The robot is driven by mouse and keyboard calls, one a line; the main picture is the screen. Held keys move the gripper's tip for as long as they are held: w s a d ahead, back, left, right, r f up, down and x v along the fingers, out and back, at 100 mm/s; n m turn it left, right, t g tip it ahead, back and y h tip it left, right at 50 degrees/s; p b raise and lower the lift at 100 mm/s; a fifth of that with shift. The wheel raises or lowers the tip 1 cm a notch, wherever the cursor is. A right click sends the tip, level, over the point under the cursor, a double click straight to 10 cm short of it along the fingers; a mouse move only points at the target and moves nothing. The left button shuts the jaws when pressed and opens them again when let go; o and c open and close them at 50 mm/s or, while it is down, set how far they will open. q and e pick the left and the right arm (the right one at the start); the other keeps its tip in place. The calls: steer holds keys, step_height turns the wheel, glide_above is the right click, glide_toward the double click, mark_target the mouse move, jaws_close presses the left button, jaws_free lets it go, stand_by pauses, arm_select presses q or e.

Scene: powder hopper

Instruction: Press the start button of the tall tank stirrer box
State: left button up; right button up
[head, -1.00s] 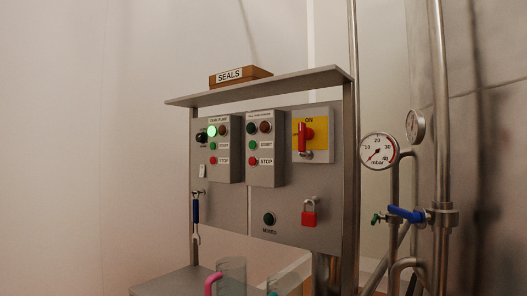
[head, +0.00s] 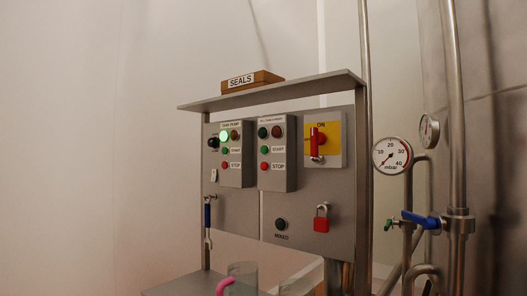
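Two grey control boxes hang side by side on a steel panel (head: 340,215). The right box (head: 277,184) has a longer label that looks like the tall tank stirrer's, though its print is too small to read surely. It has two unlit lamps, a green start button (head: 265,149) and a red stop button (head: 265,166). The left box (head: 236,175), labelled something like tank pump, has a lit green lamp (head: 224,136), a green start button (head: 225,151) and a red stop button (head: 225,166). Neither of my grippers is in view.
A yellow switch plate with a red handle (head: 316,142) reads ON. A shelf above bears a SEALS box (head: 252,82). A clear vessel (head: 243,271) stands below; pipes and gauges (head: 392,155) are right.

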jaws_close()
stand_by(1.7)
